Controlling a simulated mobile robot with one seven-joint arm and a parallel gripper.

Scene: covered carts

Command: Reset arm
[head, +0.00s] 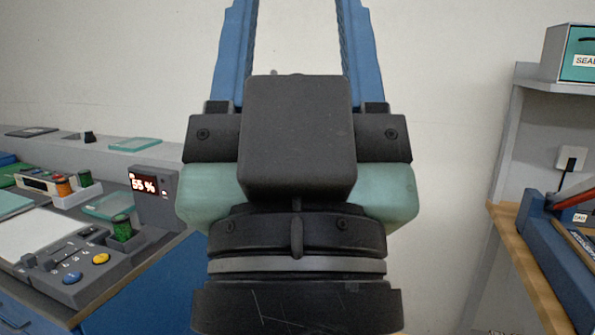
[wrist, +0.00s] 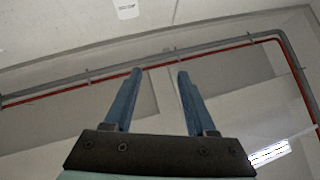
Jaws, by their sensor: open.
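My gripper (head: 295,30) fills the middle of the head view, raised and pointing up, with its two blue fingers apart. The fingertips run out of the top of the head view. The wrist view shows both blue fingers of the gripper (wrist: 160,72) spread, with nothing between them. Behind them are only the upper wall and ceiling. The gripper touches nothing that I can see.
At the right are a wooden-topped surface (head: 530,275) with a blue rack and a shelf holding a teal-fronted box (head: 575,55).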

